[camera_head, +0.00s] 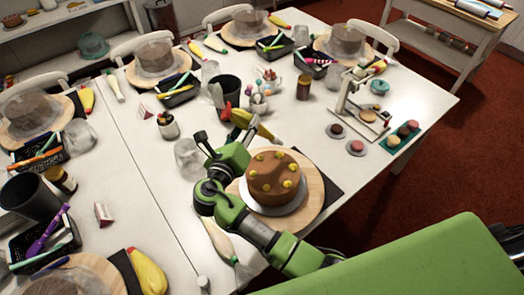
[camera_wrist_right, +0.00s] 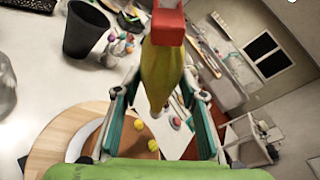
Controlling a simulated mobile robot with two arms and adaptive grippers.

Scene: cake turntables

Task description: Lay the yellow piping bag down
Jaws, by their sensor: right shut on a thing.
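My right gripper (camera_head: 232,136) reaches over the table from the lower right, beside the cake, and is shut on the yellow piping bag (camera_head: 244,120). In the right wrist view the yellow piping bag (camera_wrist_right: 163,72) hangs between the fingers of the gripper (camera_wrist_right: 157,95), its red end (camera_wrist_right: 168,22) toward the top and its narrow end toward the cake. The brown cake (camera_head: 275,176) with several yellow dollops sits on a white board on a wooden turntable (camera_head: 312,203). My left gripper is not in view.
A dark cup (camera_head: 226,92) and a holder with coloured tools (camera_head: 259,100) stand behind the gripper. A clear glass (camera_head: 188,157) is at its left. A pale piping bag (camera_head: 221,238) lies left of the turntable. Bare table (camera_head: 150,205) shows further left.

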